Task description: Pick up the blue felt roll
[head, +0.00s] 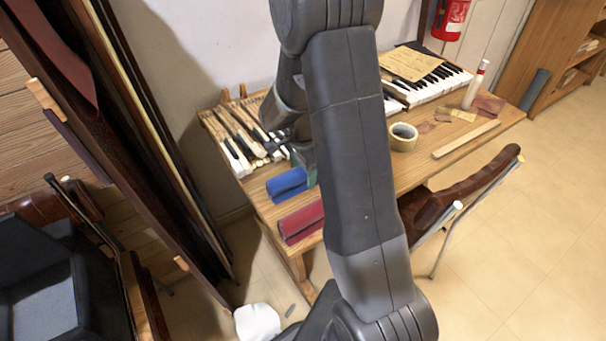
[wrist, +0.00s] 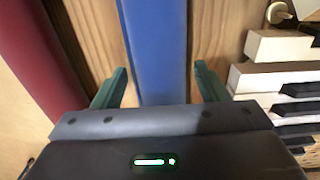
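The blue felt roll (head: 287,184) lies on the wooden workbench, near its left end, in the head view. In the wrist view the blue felt roll (wrist: 157,45) runs up the middle, between the two green fingers of my gripper (wrist: 158,84). The fingers are spread wide, with bare wood showing on both sides of the roll, and do not appear to touch it. In the head view my arm hides part of the bench, and the fingertips are mostly hidden.
A red felt roll (head: 300,222) lies just in front of the blue one, and at left in the wrist view (wrist: 30,60). Loose piano keys (head: 237,135) lie behind it. A tape roll (head: 403,137) and a keyboard (head: 437,84) are farther right. A chair (head: 460,190) stands before the bench.

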